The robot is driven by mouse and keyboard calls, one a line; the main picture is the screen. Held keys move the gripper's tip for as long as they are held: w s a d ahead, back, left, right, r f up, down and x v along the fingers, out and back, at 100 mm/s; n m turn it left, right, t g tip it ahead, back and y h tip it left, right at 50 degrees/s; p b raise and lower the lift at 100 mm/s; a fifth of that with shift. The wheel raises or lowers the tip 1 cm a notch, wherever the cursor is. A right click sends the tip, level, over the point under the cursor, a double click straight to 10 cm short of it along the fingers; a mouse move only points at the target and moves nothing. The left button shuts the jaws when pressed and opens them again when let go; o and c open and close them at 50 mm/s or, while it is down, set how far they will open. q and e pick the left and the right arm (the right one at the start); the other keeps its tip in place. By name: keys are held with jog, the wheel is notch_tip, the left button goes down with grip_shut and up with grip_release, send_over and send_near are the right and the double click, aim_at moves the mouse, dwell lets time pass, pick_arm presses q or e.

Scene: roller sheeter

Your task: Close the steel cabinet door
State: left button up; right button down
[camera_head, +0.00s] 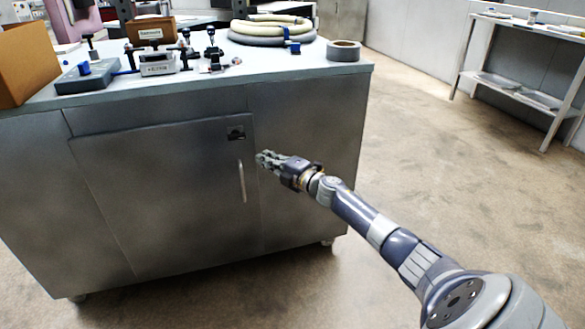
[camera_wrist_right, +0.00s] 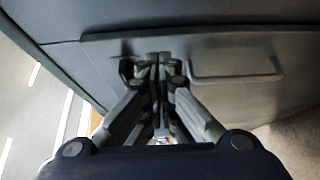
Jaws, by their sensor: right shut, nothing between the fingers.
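The grey steel cabinet door (camera_head: 165,195) is on the front of the cabinet. It looks flush or nearly so with the front; a small gap cannot be ruled out. Its vertical bar handle (camera_head: 241,181) is near its right edge, with a small dark plate (camera_head: 236,132) above. My right gripper (camera_head: 262,158) is shut and empty, just right of the handle near the door's right edge. In the right wrist view the closed fingers (camera_wrist_right: 158,62) are in front of the steel face, with the handle (camera_wrist_right: 235,70) to their right. Contact cannot be told. My left gripper is out of view.
The cabinet top (camera_head: 300,75) carries clamps and small fixtures, a coiled hose (camera_head: 270,35) and a tape roll (camera_head: 344,50). A cardboard box (camera_head: 25,62) stands at its left end. A shelf table (camera_head: 520,75) stands far right. The floor (camera_head: 440,170) between is clear.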

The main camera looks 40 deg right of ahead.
jog(key=s+d+p, duration=0.1)
jog(key=s+d, duration=0.2)
jog(key=s, duration=0.4)
jog(key=shift+s+d+f, duration=0.2)
jog(key=shift+d+f, duration=0.05)
jog(key=shift+f, duration=0.05)
